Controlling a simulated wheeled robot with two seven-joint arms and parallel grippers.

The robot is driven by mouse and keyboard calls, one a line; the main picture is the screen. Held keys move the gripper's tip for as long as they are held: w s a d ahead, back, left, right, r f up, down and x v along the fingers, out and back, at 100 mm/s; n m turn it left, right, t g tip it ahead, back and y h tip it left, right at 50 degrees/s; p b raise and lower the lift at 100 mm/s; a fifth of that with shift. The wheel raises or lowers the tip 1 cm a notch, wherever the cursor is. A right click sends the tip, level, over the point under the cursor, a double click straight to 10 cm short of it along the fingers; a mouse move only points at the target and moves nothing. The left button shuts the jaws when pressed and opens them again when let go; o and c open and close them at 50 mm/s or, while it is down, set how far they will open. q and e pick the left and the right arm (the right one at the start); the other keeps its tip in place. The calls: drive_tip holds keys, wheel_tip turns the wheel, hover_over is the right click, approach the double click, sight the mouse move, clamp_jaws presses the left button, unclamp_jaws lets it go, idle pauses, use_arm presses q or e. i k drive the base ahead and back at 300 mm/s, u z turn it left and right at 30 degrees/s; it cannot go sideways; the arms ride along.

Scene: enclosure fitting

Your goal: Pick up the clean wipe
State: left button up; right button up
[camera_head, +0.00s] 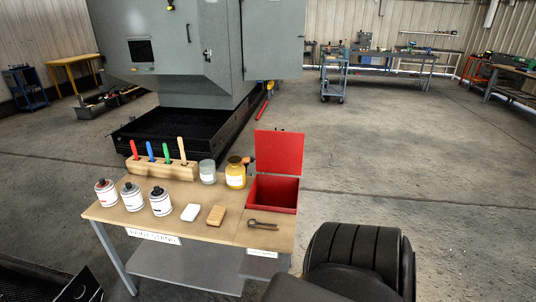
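A small white folded pad (190,212), which looks like the clean wipe, lies flat on the wooden top of the work table (143,215). It lies right of the white-labelled cans and just left of a tan block (215,216), with a small gap between them. Nothing covers it. Neither of my grippers can be made out in the head view, and nothing touches the pad.
Several cans (160,201) stand along the left. A wooden rack (162,170) with coloured handles, a glass jar (207,172) and a yellow jar (235,176) stand behind. An open red box (273,192) and a wrench (262,225) are at right. The table's front edge is clear.

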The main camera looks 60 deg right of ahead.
sight(191, 211)
drive_tip(key=z, duration=1.8)
